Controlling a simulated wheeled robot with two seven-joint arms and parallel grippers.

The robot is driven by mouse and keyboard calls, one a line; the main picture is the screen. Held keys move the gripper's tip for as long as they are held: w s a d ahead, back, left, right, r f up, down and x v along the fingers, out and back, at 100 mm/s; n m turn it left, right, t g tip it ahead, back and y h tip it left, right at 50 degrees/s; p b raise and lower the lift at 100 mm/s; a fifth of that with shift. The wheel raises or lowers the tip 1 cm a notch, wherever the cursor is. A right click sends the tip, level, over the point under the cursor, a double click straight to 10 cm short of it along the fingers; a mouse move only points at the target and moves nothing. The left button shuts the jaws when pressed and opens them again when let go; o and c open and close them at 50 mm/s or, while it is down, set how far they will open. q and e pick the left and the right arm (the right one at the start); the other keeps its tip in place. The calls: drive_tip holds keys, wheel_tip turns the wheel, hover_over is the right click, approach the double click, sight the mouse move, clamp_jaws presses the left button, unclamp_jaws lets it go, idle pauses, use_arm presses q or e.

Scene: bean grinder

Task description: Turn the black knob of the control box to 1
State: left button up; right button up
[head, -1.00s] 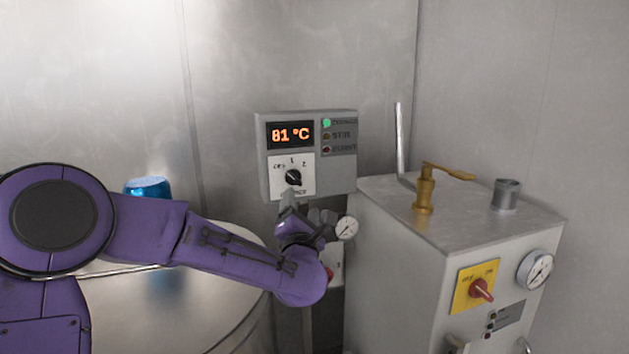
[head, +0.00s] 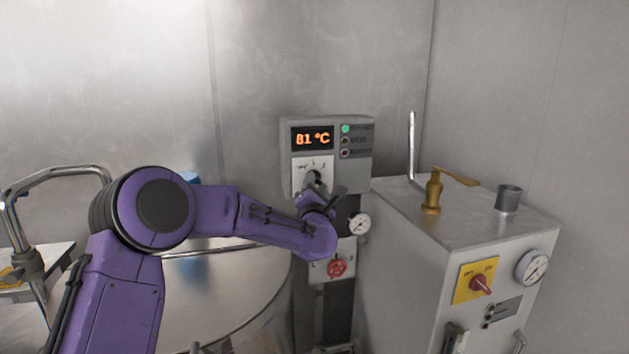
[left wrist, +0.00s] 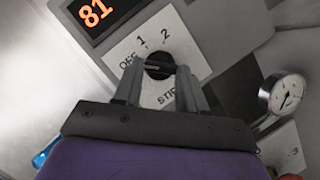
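The grey control box (head: 362,160) is on the back wall, with an orange display reading 81 °C and a white dial plate marked OFF, 1, 2 and STIR. Its black knob (left wrist: 158,66) shows between my left fingertips in the left wrist view. A pale mark crosses the knob and seems to lie towards OFF; which end is the pointer is unclear. In the left wrist view, the gripper (left wrist: 158,72) is open, a finger on each side of the knob with apparent gaps. My right gripper is out of view.
A pressure gauge (head: 359,224) and a red knob (head: 337,268) sit just below the box. A grey machine (head: 400,250) with a brass tap (head: 433,192) stands to the right. A large round metal vessel (head: 225,300) lies below my left arm.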

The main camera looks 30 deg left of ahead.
use_arm(q)
drive_tip(key=r, duration=0.2)
drive_tip(key=shift+a+r, duration=0.3)
drive_tip(key=shift+a, duration=0.05)
drive_tip(key=m+p, duration=0.1)
drive_tip(key=m+h+p, duration=0.1)
drive_tip(key=m, duration=0.3)
drive_tip(key=shift+r+h+p, duration=0.25)
drive_tip(key=shift+h+p, duration=0.05)
drive_tip(key=shift+p, duration=0.1)
drive_tip(key=m+g+h+p, duration=0.1)
drive_tip(key=m+p, duration=0.2)
drive_tip(key=shift+w+m, duration=0.1)
drive_tip(key=shift+m, duration=0.2)
drive_tip(key=shift+f+m+p, duration=0.1)
drive_tip(key=shift+m+p, duration=0.2)
drive_tip(key=shift+m, duration=0.1)
drive_tip(key=o, duration=1.2)
drive_tip(key=shift+c, duration=0.2)
drive_tip(key=shift+f, duration=0.1)
